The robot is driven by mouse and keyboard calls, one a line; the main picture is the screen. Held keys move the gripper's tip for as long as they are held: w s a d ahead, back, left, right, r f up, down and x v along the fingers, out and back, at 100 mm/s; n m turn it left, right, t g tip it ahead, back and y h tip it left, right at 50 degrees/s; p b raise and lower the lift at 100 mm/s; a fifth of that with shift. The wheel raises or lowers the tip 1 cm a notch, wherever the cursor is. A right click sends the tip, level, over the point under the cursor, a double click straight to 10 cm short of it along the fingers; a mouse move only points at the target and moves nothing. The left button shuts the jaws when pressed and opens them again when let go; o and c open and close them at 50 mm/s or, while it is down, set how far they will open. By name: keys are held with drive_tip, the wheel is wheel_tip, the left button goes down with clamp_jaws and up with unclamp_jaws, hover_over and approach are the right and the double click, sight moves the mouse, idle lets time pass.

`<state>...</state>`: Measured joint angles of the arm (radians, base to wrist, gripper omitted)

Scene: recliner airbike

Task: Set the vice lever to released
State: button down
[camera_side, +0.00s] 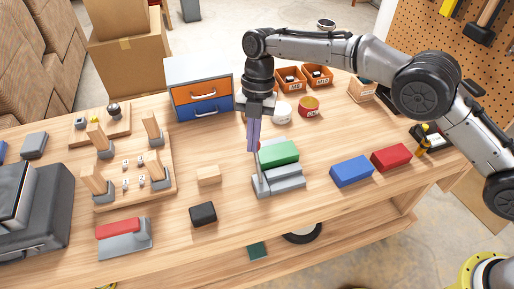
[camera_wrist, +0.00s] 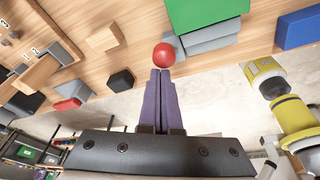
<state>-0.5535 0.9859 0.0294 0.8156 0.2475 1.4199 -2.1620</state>
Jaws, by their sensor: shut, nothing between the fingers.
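The grey vice (camera_side: 285,183) stands near the front edge of the workbench, with a green block (camera_side: 280,154) in it. They also show in the wrist view as the grey vice (camera_wrist: 212,38) and the green block (camera_wrist: 200,12). A thin grey lever (camera_side: 258,172) rises nearly upright at the vice's left end. Its red ball knob (camera_wrist: 163,54) is clear in the wrist view and mostly hidden behind the fingers in the side view. My gripper (camera_side: 252,149) points down with its purple fingers shut and empty. Its fingertips (camera_wrist: 160,73) are right at the knob; contact cannot be told.
A blue block (camera_side: 352,171) and a red block (camera_side: 391,157) lie to the right. A black block (camera_side: 203,213) and a wooden block (camera_side: 208,175) lie to the left. A drawer cabinet (camera_side: 199,88) and orange bins (camera_side: 290,79) stand behind.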

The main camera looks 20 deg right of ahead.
drive_tip(key=shift+w+f, duration=0.2)
drive_tip(key=shift+w, duration=0.35)
drive_tip(key=shift+w+f, duration=0.2)
drive_tip(key=shift+w, duration=0.35)
drive_tip(key=shift+w+d+f, duration=0.15)
drive_tip(key=shift+w+f, duration=0.1)
drive_tip(key=r, duration=0.1)
drive_tip(key=s+r, duration=0.1)
drive_tip(key=r, duration=0.2)
drive_tip(key=shift+s+a+r, duration=0.15)
drive_tip(key=shift+a+r, duration=0.1)
drive_tip(key=shift+r, duration=0.05)
drive_tip(key=s+d+r, duration=0.8)
drive_tip(key=s+r, duration=0.1)
drive_tip(key=s, duration=0.2)
drive_tip(key=shift+s+r, duration=0.15)
drive_tip(key=shift+r, duration=0.05)
